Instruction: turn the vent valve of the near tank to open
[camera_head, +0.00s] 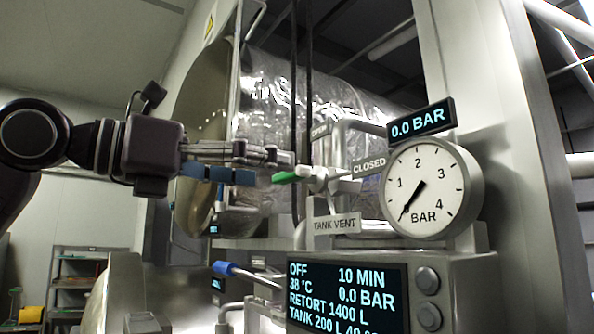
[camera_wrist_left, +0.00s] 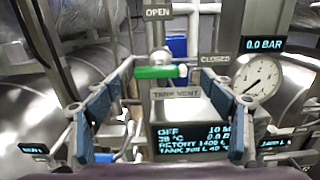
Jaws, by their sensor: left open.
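The tank vent valve has a green handle (camera_head: 286,177) that points left from its pivot in the head view; it also shows lying level in the left wrist view (camera_wrist_left: 158,72). A "CLOSED" label (camera_head: 369,166) sits right of the pivot, and an "OPEN" label (camera_wrist_left: 157,12) sits above it. A "TANK VENT" plate (camera_head: 334,224) is below. My left gripper (camera_head: 274,166) is at the handle's left end in the head view. In the left wrist view (camera_wrist_left: 160,110) its fingers are spread wide, with the handle ahead between them. Contact cannot be told. My right gripper is not in view.
A round gauge (camera_head: 425,188) and a "0.0 BAR" display (camera_head: 421,122) stand right of the valve. A control panel (camera_head: 348,296) is below, with a blue-handled lever (camera_head: 226,268) at its left. The shiny tank (camera_head: 330,100) and pipes lie behind.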

